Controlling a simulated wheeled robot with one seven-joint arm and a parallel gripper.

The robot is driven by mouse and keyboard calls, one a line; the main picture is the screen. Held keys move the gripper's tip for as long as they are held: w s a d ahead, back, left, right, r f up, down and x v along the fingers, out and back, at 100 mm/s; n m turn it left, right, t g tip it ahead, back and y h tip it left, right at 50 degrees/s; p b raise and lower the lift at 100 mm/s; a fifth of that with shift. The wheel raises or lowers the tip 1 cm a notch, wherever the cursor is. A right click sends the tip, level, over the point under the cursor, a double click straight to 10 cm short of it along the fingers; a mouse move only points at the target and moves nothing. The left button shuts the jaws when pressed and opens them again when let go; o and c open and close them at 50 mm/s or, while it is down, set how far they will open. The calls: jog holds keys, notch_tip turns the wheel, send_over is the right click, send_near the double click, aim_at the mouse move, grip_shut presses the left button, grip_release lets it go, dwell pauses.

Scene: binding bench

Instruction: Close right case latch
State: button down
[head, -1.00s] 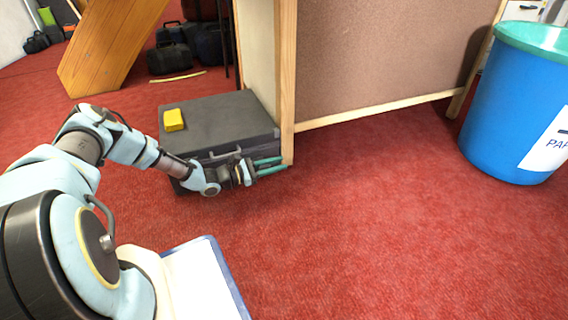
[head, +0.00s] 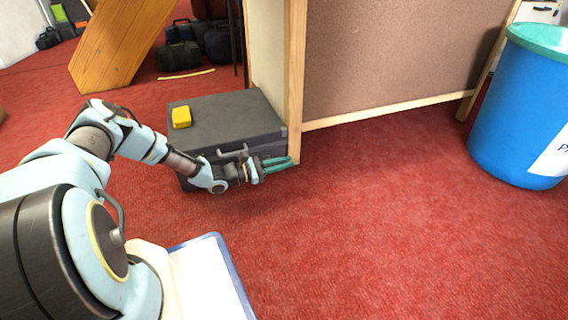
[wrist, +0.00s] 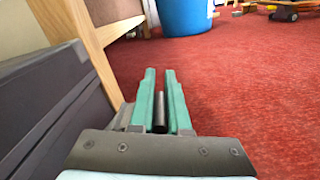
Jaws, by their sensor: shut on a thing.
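The dark grey case (head: 228,118) lies closed on the red carpet, its top flat and its carry handle (head: 231,154) on the front face. I cannot make out its right latch; it is small or hidden behind my arm. My gripper (head: 277,163) is in front of the case's right front corner, its green fingers pointing right, along the front face. In the wrist view my gripper (wrist: 159,100) is shut on a short dark rod (wrist: 159,112) between its fingers. The case (wrist: 45,105) is on the left there, beside the fingers.
A yellow block (head: 181,117) sits on the case top. A wooden post and panel (head: 295,75) stand close at the case's right end. A blue bin (head: 520,110) is far right. Open carpet (head: 390,220) lies in front.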

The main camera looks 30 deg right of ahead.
jog(key=shift+w+r, duration=0.1)
dwell(0.8)
jog(key=shift+w+r+p, duration=0.3)
jog(key=shift+r+p, duration=0.1)
jog(key=shift+p, duration=0.25)
jog(key=c, duration=1.2)
grip_release()
jog(key=shift+o, duration=0.2)
jog(key=shift+a, duration=0.1)
jog(key=w+a+p, duration=0.1)
jog(key=a+p, duration=0.2)
jog(key=a, duration=0.7)
jog(key=shift+w+a+p, duration=0.15)
jog(key=shift+a+p, duration=0.15)
jog(key=shift+p, duration=0.1)
